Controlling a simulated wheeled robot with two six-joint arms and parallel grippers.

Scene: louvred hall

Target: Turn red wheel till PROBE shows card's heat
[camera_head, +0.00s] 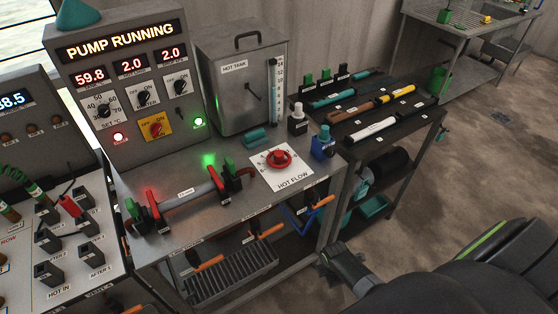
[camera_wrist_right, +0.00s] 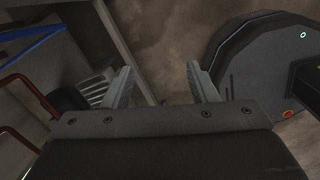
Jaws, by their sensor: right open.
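The red wheel (camera_head: 279,159) sits on a white HOT FLOW dial plate (camera_head: 284,181) on the bench's front right. A display (camera_head: 12,99) at the left edge is cut off and reads about 38.5 or 88.5; I cannot see whether it is marked PROBE. I cannot make out a card with a heat value. My right gripper (camera_wrist_right: 160,88) is open and empty in the wrist view, its two fingers apart above the floor. In the head view my right arm comes in at the lower right, below and right of the wheel, well apart from it. My left gripper is not in view.
The pump panel (camera_head: 116,40) reads PUMP RUNNING, 59.8, 2.0 and 2.0. The HOT TANK (camera_head: 236,98) stands behind the wheel. Right is a dark shelf (camera_head: 376,108) of tubes.

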